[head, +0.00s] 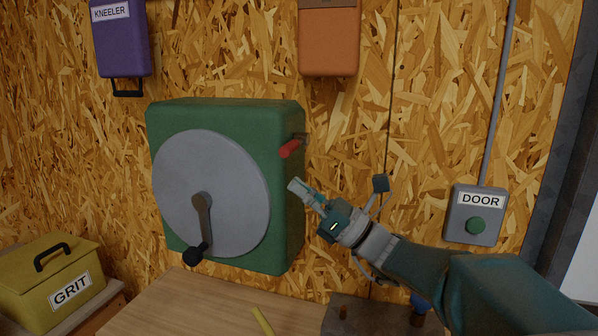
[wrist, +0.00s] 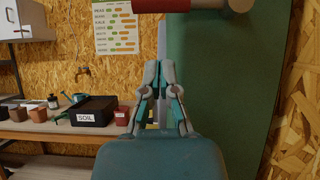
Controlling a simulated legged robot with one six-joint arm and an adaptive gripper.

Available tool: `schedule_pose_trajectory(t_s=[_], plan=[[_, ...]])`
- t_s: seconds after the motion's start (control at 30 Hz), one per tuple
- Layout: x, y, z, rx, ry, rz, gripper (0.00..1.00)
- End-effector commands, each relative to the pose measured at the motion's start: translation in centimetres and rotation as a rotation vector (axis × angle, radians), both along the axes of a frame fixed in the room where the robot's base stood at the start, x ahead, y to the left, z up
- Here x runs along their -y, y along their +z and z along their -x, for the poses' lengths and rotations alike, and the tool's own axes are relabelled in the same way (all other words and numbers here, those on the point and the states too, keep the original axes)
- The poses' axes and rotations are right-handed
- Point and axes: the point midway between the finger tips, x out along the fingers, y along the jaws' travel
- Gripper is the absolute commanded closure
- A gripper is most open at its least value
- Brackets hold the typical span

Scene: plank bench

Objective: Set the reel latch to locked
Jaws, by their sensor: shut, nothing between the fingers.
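The reel is a green box (head: 286,240) on the chipboard wall, with a grey disc (head: 235,190) and a crank with a black knob on its front. The reel latch is a red-handled lever (head: 289,149) on the box's right side, near the top. In the wrist view the red latch handle (wrist: 180,4) crosses the top edge, partly cut off. My gripper (head: 294,186) is shut and empty, below the latch and just right of the box. In the wrist view the shut fingers (wrist: 158,66) point forward beside the green box (wrist: 225,85), apart from the latch. I cannot read any latch marking.
A grey DOOR box (head: 473,215) with a green button is on the wall at right. A yellow GRIT box (head: 60,280) stands at lower left. A purple KNEELER case (head: 120,45) and an orange case (head: 328,45) hang above. A wooden bench (head: 195,305) lies below.

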Motion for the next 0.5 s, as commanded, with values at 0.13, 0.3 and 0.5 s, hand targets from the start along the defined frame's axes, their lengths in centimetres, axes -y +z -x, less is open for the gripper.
schedule_pose_trajectory(t_s=[0.13,0.3,0.5], plan=[[2.7,-1.9,1.0,-0.002,-0.006,0.002,1.0],[5.2,-3.9,2.0,-0.004,-0.004,0.004,1.0],[7.2,-5.3,2.8,-0.003,-0.003,0.004,1.0]])
